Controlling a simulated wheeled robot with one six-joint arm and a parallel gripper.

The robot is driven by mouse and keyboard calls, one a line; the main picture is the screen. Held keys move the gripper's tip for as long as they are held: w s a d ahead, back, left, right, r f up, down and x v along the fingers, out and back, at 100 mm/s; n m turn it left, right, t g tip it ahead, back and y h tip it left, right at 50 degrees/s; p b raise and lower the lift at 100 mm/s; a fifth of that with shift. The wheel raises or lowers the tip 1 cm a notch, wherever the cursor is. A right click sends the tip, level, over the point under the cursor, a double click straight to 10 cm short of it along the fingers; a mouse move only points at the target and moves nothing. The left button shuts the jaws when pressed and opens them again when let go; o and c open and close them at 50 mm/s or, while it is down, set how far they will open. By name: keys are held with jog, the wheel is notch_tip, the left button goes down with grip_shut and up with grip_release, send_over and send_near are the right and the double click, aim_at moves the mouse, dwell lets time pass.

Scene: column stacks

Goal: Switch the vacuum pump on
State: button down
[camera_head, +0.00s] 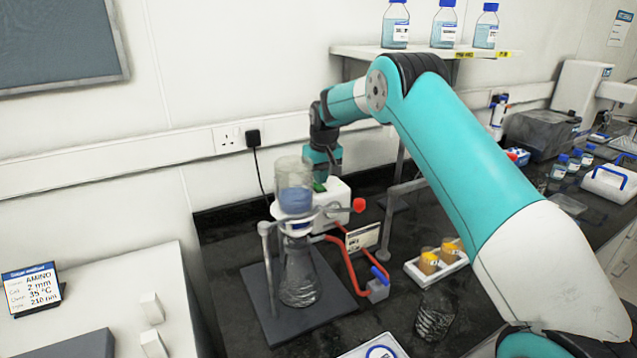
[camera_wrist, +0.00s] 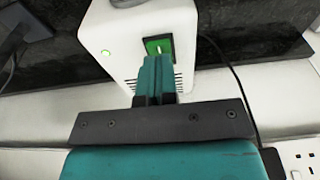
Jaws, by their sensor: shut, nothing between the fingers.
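The vacuum pump (camera_wrist: 125,28) is a white box that fills the upper middle of the wrist view. A green rocker switch (camera_wrist: 157,45) in a dark frame is on its face, and a small green light (camera_wrist: 105,53) shows to the left of the switch. My gripper (camera_wrist: 157,62) is shut and empty, its teal fingertips right at the lower edge of the switch; I cannot tell whether they touch it. In the head view the pump (camera_head: 338,190) stands behind the glass filter setup, with my arm reaching over to it. The gripper's tips are hidden there.
A filter funnel (camera_head: 294,172) with blue liquid sits above a glass flask (camera_head: 298,280) on a stand in front of the pump. Red tubing (camera_head: 347,262) runs beside it. A white tray (camera_head: 440,272) with orange-filled beakers stands to the right. Bottles line the shelf (camera_head: 430,52) above.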

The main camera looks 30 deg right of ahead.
jog(key=shift+r+p, duration=1.95)
jog(key=shift+r, duration=1)
